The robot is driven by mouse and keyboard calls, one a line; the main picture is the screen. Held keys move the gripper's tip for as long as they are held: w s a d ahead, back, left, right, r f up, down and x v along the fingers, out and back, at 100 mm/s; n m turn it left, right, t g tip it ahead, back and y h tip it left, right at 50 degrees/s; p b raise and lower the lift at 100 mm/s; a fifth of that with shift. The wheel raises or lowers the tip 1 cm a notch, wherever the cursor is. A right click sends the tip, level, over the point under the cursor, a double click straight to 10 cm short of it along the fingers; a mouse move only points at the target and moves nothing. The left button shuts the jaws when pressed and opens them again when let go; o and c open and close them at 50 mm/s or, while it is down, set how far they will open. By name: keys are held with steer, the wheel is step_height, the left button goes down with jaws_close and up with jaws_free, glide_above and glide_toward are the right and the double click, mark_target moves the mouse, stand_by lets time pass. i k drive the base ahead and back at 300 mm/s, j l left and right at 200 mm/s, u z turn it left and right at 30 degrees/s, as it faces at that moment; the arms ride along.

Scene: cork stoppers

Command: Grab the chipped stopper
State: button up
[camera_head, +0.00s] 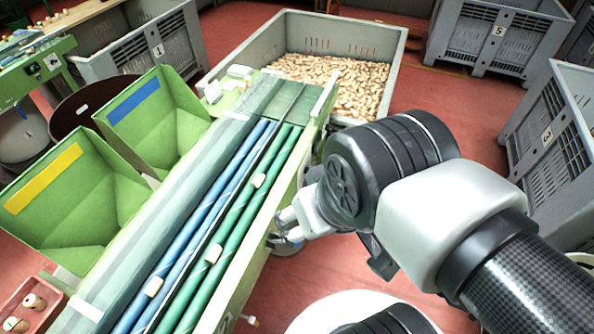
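Three pale cork stoppers lie apart on the sorting machine's rollers: an upper one (259,181), a middle one (213,253) and a lower one (153,286). They are too small here to tell which is chipped. My gripper (282,228) is at the right edge of the machine, beside the green rollers and below and right of the upper stopper. It appears apart from all three stoppers. My own wrist partly hides it, and I cannot tell whether its fingers are open or shut.
Blue and green rollers (232,218) run between raised machine edges. Green bins with a blue label (160,125) and a yellow label (80,205) stand left. A grey crate (395,72) full of corks is behind. A red tray (48,316) holds several stoppers at lower left.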

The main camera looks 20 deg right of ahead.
mark_target(259, 179)
steer(key=i+l+u, duration=0.1)
steer(key=i+l, duration=0.2)
steer(key=i+l+u, duration=0.15)
steer(key=l, duration=0.3)
steer(key=i+l+u, duration=0.1)
steer(key=i+l, duration=0.25)
steer(key=i+l+u, duration=0.1)
steer(key=l, duration=0.4)
steer(key=i, duration=0.1)
